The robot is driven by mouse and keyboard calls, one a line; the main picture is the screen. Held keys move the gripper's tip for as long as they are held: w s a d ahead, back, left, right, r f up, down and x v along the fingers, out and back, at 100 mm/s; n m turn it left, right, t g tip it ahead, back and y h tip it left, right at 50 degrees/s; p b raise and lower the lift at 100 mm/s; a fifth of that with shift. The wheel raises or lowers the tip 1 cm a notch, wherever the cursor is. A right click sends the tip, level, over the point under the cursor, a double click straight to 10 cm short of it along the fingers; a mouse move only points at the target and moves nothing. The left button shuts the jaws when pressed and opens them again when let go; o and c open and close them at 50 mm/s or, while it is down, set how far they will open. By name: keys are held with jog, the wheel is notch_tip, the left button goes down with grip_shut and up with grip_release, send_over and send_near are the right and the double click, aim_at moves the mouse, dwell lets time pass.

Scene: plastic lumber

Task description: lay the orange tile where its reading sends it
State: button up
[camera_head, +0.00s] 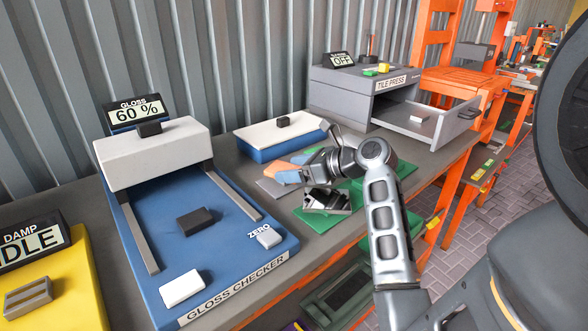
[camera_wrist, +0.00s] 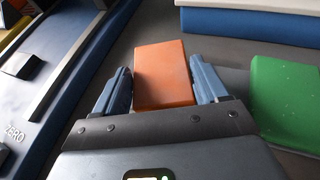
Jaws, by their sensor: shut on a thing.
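The orange tile (camera_wrist: 163,78) is between the two blue-grey fingers of my gripper (camera_wrist: 160,70) in the wrist view, and the gripper is shut on it. In the head view the tile (camera_head: 289,177) shows partly beside the gripper (camera_head: 308,180), over the bench; I cannot tell whether it touches the surface. The blue gloss checker (camera_head: 225,262) stands at the left, and its display (camera_head: 138,111) reads GLOSS 60 %. A dark block (camera_head: 195,221) lies on its bed, with a white block (camera_head: 182,288) and a ZERO button (camera_head: 269,238) at its front.
A green plate (camera_wrist: 288,95) lies right of the tile. A blue box with a white top (camera_head: 280,134) stands behind. The grey tile press (camera_head: 350,92) reads OFF; its drawer (camera_head: 425,130) is open with a white block inside. A yellow damp unit (camera_head: 65,290) reads IDLE.

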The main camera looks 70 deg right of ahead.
jog(key=o, duration=1.1)
jog(key=shift+f, duration=0.1)
jog(key=shift+o, duration=0.2)
jog(key=p+v, duration=0.1)
jog(key=v, duration=1.1)
